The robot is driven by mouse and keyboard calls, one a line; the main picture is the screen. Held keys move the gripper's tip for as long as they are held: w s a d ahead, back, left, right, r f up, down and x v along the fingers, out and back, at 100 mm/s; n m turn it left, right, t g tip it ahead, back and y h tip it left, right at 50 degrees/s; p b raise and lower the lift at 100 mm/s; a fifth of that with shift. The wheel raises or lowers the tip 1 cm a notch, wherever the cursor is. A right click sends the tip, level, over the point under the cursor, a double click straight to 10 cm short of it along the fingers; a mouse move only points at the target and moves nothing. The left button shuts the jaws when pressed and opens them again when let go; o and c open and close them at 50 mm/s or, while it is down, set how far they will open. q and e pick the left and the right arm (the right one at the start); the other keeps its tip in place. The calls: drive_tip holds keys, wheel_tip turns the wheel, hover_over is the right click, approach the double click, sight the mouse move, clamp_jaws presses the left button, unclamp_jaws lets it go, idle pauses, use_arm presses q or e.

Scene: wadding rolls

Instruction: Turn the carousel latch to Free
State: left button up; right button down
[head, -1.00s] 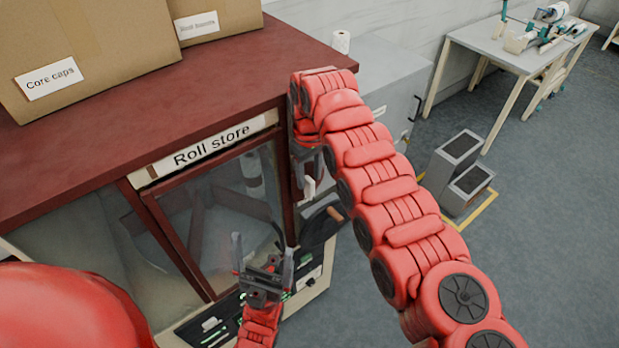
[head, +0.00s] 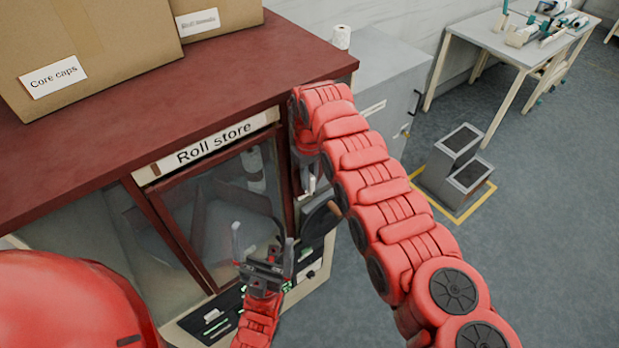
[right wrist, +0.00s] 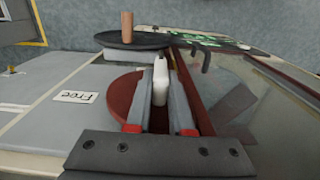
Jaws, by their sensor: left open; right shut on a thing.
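The latch (right wrist: 160,86) shows in the right wrist view as a pale upright handle on a dark red round plate (right wrist: 122,100). My right gripper (right wrist: 161,78) is shut on this handle, one grey finger on each side. The "Free" label (right wrist: 76,97) lies to the left of the plate; the handle is not pointing at it. In the head view my right gripper (head: 306,178) is at the cabinet's right side, mostly hidden by its own arm. My left gripper (head: 263,251) is open and empty, in front of the cabinet's glass door.
The Roll store cabinet (head: 228,92) carries cardboard boxes (head: 90,45). A dark wheel with a wooden knob (right wrist: 127,27) sits beyond the latch. A panel with green marks (head: 215,320) lies below the door.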

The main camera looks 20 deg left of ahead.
drive_tip(key=shift+t+h, duration=0.4)
drive_tip(key=shift+t, duration=0.2)
drive_tip(key=shift+r, duration=0.1)
drive_tip(key=c, duration=0.8)
unclamp_jaws()
drive_tip(key=shift+s, duration=0.1)
drive_tip(key=shift+a+r+b, duration=0.1)
drive_tip(key=shift+r+b, duration=0.15)
drive_tip(key=shift+b, duration=0.2)
wheel_tip(320, 180, up, 17)
drive_tip(key=s+a+b, duration=0.1)
drive_tip(key=b, duration=0.1)
drive_tip(key=shift+s+f, duration=0.15)
drive_tip(key=shift+s, duration=0.2)
